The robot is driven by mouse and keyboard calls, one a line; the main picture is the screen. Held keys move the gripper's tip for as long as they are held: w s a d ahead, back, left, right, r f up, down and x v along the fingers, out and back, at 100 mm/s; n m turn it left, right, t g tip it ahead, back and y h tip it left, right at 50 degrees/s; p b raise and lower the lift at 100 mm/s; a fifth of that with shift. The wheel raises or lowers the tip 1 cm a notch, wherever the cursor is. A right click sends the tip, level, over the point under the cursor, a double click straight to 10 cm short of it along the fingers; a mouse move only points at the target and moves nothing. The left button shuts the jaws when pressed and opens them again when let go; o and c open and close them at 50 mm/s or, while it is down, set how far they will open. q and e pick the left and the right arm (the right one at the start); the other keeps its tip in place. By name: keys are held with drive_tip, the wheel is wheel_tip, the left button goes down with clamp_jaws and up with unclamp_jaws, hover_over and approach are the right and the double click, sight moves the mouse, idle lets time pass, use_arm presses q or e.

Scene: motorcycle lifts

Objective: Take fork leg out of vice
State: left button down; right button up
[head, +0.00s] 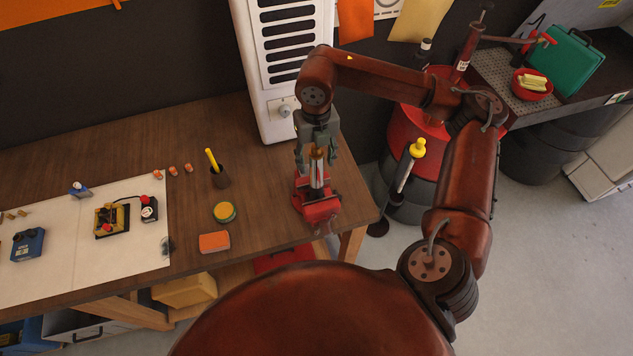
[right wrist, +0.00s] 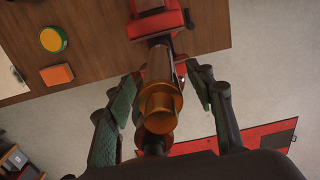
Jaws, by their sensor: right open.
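The red vice (head: 318,205) stands on the right end of the wooden workbench. The fork leg (head: 317,168) stands upright in the vice, with a copper-coloured upper end and a silver tube below. My right gripper (head: 318,150) is over it from above. In the right wrist view the copper-coloured fork leg (right wrist: 160,95) lies between the two open fingers of the gripper (right wrist: 160,112), with visible gaps on both sides. The vice (right wrist: 157,20) shows beyond it at the top. My left gripper is not in view.
A white heater-like cabinet (head: 287,70) stands close behind. A red drum (head: 424,115) is at right.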

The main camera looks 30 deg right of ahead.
sight(316, 179)
drive_tip(key=shift+f+p, duration=0.4)
drive_tip(key=shift+f, duration=1.4)
drive_tip(key=shift+c, duration=0.7)
clamp_jaws()
drive_tip(key=shift+r, duration=0.15)
